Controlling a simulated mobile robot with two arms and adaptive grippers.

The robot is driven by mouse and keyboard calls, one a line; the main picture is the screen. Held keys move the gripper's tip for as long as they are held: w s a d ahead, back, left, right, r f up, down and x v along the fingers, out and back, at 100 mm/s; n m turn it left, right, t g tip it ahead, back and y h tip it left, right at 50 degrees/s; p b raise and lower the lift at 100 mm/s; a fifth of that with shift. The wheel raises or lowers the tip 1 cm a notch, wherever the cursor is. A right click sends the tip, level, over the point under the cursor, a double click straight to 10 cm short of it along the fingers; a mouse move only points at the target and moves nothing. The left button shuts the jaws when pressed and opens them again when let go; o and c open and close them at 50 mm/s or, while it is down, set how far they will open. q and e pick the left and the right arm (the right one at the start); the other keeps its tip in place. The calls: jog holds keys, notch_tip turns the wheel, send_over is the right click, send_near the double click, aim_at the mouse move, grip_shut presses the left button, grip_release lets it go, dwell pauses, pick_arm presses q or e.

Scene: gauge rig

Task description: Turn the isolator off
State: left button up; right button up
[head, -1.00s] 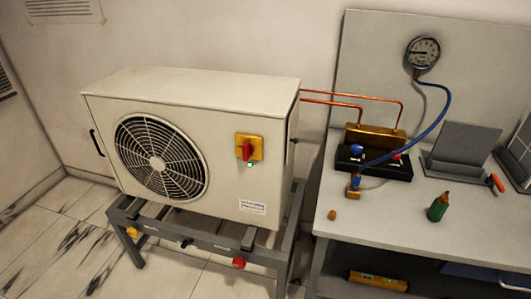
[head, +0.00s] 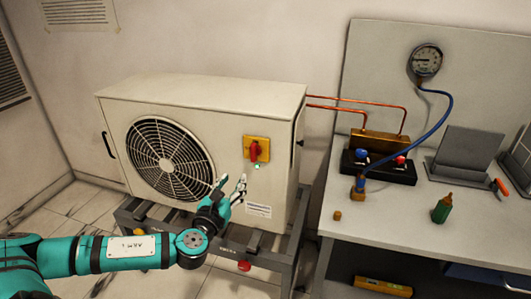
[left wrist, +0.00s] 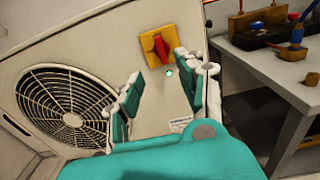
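The isolator is a red rotary handle (head: 254,152) on a yellow plate (head: 263,143), on the front of the cream fan unit (head: 215,100). The handle stands upright, with a small green light just below it. It also shows in the left wrist view (left wrist: 160,48), beyond and between the fingers. My left gripper (head: 232,186) is open and empty, in front of the unit, below and slightly left of the isolator, apart from it. Its spread fingers also show in the left wrist view (left wrist: 158,88). My right gripper is not in view.
A round fan grille (head: 168,160) is left of the isolator. The unit stands on a grey frame with a red knob (head: 244,265).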

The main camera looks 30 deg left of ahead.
aim_at(252, 151)
pick_arm(q)
jog(key=p+x, duration=0.1)
jog(key=x, duration=1.5)
jog(key=shift+w+a+f, duration=0.15)
jog(key=shift+w+a, duration=0.15)
jog(key=shift+c, duration=0.2)
grip_shut()
